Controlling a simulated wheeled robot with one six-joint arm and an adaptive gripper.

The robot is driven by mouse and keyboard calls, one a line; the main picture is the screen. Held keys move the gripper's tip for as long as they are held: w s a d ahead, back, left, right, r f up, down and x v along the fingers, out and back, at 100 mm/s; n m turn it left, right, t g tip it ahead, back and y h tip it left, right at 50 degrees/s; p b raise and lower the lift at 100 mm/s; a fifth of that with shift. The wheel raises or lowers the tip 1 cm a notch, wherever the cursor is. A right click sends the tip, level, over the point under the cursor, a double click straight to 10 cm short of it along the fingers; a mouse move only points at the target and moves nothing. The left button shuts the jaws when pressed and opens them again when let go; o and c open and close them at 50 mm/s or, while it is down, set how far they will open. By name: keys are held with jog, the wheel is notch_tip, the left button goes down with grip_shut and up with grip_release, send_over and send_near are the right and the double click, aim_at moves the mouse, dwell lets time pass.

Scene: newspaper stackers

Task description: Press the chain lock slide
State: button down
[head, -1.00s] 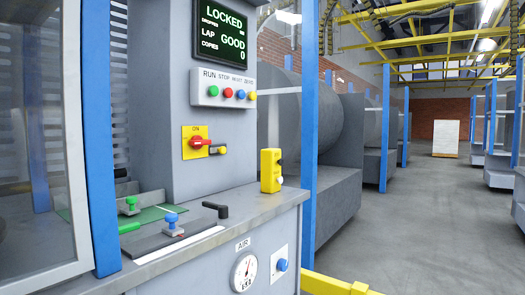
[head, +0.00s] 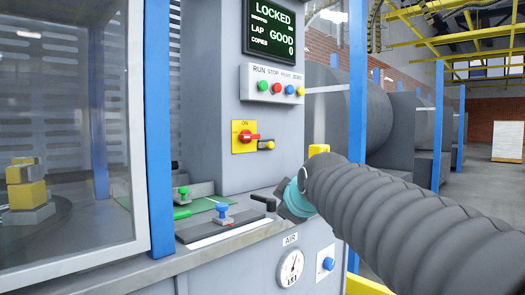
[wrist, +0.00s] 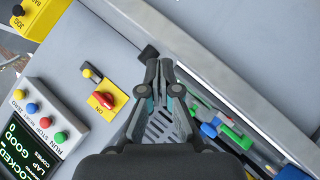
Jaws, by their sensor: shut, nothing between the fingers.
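Two knobbed slides sit on the grey counter. One has a blue knob (head: 222,210) on a dark plate, the other a green knob (head: 183,194) behind it to the left. No label tells me which is the chain lock slide. In the wrist view the blue knob (wrist: 209,130) and green parts (wrist: 235,137) lie right of my gripper. My gripper (wrist: 160,64) is shut and empty, its fingertips by the black handle (wrist: 149,52). In the head view my arm hides most of it, right of the black handle (head: 264,202). The screen (head: 272,28) reads LOCKED.
Above the counter are several coloured push buttons (head: 276,88) and a red switch on a yellow plate (head: 244,136). A blue post (head: 159,130) and clear guard panel (head: 70,120) stand left of the slides. A pressure gauge (head: 290,268) is on the counter's front.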

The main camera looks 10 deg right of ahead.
jog(key=w+a+r+n+t+b, duration=0.1)
jog(key=w+r+n+t, duration=0.3)
jog(key=w+r, duration=0.9)
jog(key=w+n, duration=0.1)
jog(key=n, duration=0.2)
jog(key=shift+r+t, duration=0.3)
jog(key=shift+r, duration=0.05)
jog(key=shift+s, duration=0.1)
jog(key=p, duration=0.2)
send_near(265, 145)
jog(key=w+a, duration=0.2)
jog(key=shift+w+d+f, duration=0.2)
jog(key=shift+w+d, duration=0.6)
jog(key=shift+w, duration=0.25)
jog(key=shift+w+d, duration=0.25)
jog(key=shift+w, duration=0.05)
jog(key=shift+w+y, duration=0.1)
jog(key=shift+y, duration=0.2)
